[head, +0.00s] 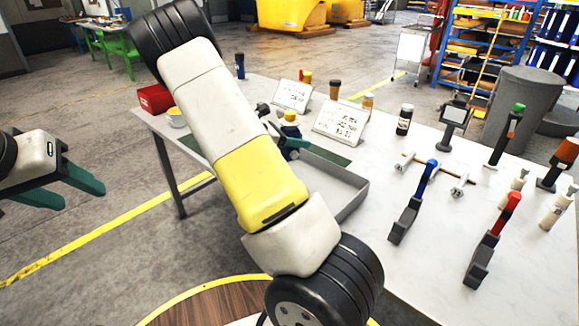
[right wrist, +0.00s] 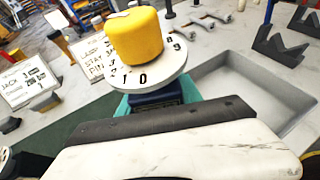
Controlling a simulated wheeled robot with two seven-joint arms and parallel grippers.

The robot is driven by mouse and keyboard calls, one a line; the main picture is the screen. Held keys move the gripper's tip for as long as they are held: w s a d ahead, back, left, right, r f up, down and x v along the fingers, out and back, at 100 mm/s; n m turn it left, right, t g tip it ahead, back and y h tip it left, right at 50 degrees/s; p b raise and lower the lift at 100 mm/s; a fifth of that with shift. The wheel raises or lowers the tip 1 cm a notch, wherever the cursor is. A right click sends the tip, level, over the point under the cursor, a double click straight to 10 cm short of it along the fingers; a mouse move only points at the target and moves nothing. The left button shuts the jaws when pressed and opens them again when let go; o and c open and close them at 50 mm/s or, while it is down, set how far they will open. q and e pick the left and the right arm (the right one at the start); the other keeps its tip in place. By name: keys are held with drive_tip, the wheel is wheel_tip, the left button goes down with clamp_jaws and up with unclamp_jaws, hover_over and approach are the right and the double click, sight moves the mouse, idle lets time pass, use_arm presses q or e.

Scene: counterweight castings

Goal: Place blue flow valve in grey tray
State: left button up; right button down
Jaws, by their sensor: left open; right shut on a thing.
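The blue flow valve (head: 290,129) has a yellow knob, a white numbered dial and a dark blue body. It is upright in the right wrist view (right wrist: 139,38). My right gripper (head: 296,143) is shut on its body, with teal fingers partly showing in the right wrist view (right wrist: 158,98). The grey tray (head: 354,199) is on the table and looks empty where it shows. My right arm hides its near left part. The valve appears near the tray's far left edge; its height is unclear. My left gripper (head: 83,194) is open and empty, left of the table.
Two sign cards (head: 341,122) stand behind the valve. A green mat (head: 325,154) lies beside the tray. Right of the tray are a blue-topped tool (head: 428,172) on a dark holder and a red-topped one (head: 508,205). A red bin (head: 155,98) is at the far left corner.

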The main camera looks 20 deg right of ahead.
drive_tip(key=shift+f, duration=4)
drive_tip(key=shift+f, duration=0.2)
drive_tip(key=c, duration=0.8)
unclamp_jaws()
